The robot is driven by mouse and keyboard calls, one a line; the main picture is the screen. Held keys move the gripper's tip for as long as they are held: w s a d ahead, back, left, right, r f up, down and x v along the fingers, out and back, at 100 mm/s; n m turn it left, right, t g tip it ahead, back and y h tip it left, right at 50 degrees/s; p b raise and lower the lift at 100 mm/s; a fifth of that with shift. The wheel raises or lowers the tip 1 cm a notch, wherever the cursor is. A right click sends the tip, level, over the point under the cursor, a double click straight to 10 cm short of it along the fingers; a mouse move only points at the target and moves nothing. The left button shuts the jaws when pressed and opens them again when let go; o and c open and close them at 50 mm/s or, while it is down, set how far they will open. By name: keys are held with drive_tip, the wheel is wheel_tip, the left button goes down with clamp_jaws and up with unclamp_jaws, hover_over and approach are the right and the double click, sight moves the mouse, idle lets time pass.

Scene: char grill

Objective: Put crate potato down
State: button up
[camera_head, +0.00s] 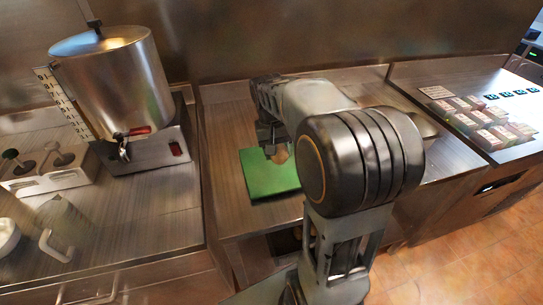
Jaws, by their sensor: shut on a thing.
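The potato (279,154) is a small tan lump at the jaws of my gripper (274,148). My gripper is shut on it over the back right part of a green board or mat (262,182), which lies on the middle counter. I cannot tell whether the potato touches the green surface. My arm hides part of the potato and the counter to the right. No crate can be made out in this view.
A large metal pot (112,82) on a stand is at the left. Pump dispensers (40,168) stand at the far left. Small packets (480,118) lie on the right counter. The counter (220,120) left of my gripper is clear.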

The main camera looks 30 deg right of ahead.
hover_over(272, 166)
drive_tip(key=f, duration=0.6)
drive_tip(key=shift+a+f+p, duration=0.1)
drive_tip(key=shift+a+p, duration=0.15)
drive_tip(key=shift+p, duration=0.1)
drive_tip(key=shift+w+f, duration=0.15)
drive_tip(key=shift+f, duration=1.45)
drive_tip(key=shift+f, duration=0.2)
drive_tip(key=o, duration=0.7)
